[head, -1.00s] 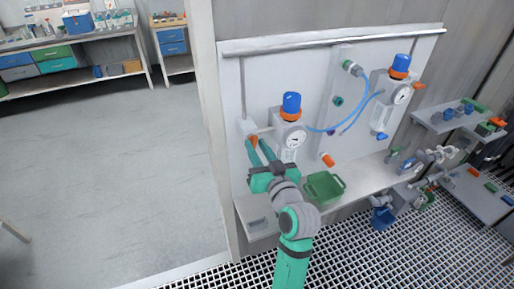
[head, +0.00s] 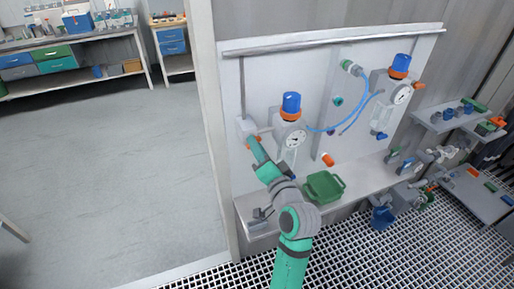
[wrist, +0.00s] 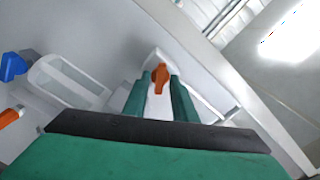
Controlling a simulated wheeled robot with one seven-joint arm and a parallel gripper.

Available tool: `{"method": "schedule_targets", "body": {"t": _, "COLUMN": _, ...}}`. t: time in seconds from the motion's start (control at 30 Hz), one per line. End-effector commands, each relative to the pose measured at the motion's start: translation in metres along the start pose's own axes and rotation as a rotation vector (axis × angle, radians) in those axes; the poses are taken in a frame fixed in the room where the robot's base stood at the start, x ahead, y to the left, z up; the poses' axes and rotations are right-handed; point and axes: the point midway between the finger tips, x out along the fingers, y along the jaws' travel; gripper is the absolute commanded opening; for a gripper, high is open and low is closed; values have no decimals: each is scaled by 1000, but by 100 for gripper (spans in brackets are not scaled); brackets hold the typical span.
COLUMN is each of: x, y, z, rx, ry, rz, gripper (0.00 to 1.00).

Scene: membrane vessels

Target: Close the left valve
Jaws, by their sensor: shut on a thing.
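The left valve has an orange handle (wrist: 161,76) on a pale body (head: 245,127) at the left edge of the white panel. The wrist view shows the handle between the two green fingers of my gripper (wrist: 159,88). My gripper (head: 252,141) is shut on this handle. In the head view the fingers overlap edge-on and hide most of the handle.
A second capped vessel (head: 398,88) is at the panel's right, joined by blue tubing. A green bin (head: 324,187) sits on the ledge below, close to my arm. A door frame (head: 208,130) edges the left side. The floor (head: 100,160) beyond is clear.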

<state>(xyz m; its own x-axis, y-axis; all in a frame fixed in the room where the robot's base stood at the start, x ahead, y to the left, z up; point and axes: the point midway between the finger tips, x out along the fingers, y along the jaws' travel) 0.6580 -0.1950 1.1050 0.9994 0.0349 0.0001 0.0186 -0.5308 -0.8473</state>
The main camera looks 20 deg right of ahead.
Motion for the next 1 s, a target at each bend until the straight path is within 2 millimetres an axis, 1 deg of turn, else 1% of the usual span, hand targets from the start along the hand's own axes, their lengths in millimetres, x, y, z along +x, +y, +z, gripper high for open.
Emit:
{"method": "schedule_targets", "body": {"t": 0.2, "x": 0, "y": 1, "z": 2, "rx": 199, "ry": -2, "rz": 2, "gripper": 0}}
{"method": "schedule_targets", "body": {"t": 0.5, "x": 0, "y": 1, "z": 2, "rx": 424, "ry": -3, "rz": 3, "gripper": 0}}
{"method": "schedule_targets", "body": {"t": 0.7, "x": 0, "y": 1, "z": 2, "rx": 518, "ry": -3, "rz": 2, "gripper": 0}}
{"method": "schedule_targets", "body": {"t": 1.0, "x": 1, "y": 1, "z": 3, "rx": 574, "ry": -4, "rz": 2, "gripper": 0}}
